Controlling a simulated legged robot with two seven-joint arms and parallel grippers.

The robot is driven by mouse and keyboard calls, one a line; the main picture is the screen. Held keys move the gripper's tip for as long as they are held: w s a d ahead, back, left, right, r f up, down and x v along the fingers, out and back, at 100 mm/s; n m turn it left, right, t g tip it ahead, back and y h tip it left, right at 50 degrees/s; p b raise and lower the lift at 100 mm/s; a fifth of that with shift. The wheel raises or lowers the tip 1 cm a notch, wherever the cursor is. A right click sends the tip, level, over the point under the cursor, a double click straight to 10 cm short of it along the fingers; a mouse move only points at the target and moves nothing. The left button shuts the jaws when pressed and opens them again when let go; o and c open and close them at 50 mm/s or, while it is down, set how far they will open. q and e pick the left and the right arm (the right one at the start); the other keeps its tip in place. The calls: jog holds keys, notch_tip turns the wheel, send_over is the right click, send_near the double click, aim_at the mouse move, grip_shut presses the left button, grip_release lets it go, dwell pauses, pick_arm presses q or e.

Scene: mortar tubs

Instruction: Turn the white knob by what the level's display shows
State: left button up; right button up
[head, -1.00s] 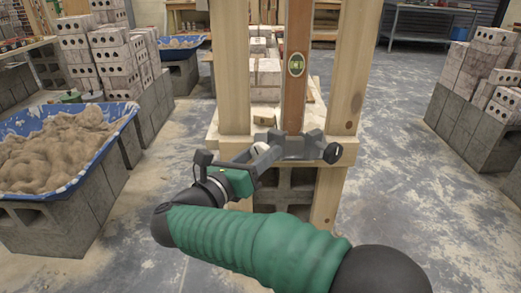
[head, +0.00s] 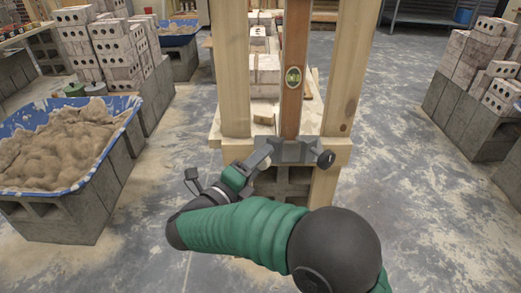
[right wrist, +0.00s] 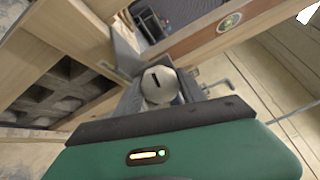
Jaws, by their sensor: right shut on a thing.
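The white knob (right wrist: 160,86) shows in the right wrist view, a faceted pale knob with a short dark mark. My right gripper (head: 259,158) is shut on it, with a dark finger on each side; in the head view the gripper hides the knob. The wooden level (head: 294,45) stands upright between two posts in a grey clamp (head: 293,150). Its round green-yellow vial window (head: 293,77) faces me, too small to read. The level also shows in the right wrist view (right wrist: 195,38). My left gripper is not in view.
Wooden posts (head: 346,65) stand close on both sides of the level. A dark round handle (head: 326,158) sits at the clamp's right end. A blue mortar tub (head: 130,112) on blocks is at left, brick stacks (head: 468,62) at right.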

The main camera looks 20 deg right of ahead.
jog(key=n+p, duration=0.5)
jog(key=p, duration=0.2)
jog(key=n+p, duration=0.5)
jog(key=p, duration=0.1)
jog(key=shift+a+n+p, duration=0.2)
jog(key=shift+n+p, duration=0.15)
jog(key=shift+n, duration=0.05)
jog(key=shift+f+n+p, duration=0.25)
jog(key=shift+n+p, duration=1.05)
jog(key=shift+f, duration=0.1)
jog(key=o, duration=1.2)
jog(key=shift+o, duration=0.8)
jog(key=shift+r, duration=0.2)
jog(key=shift+d, duration=0.1)
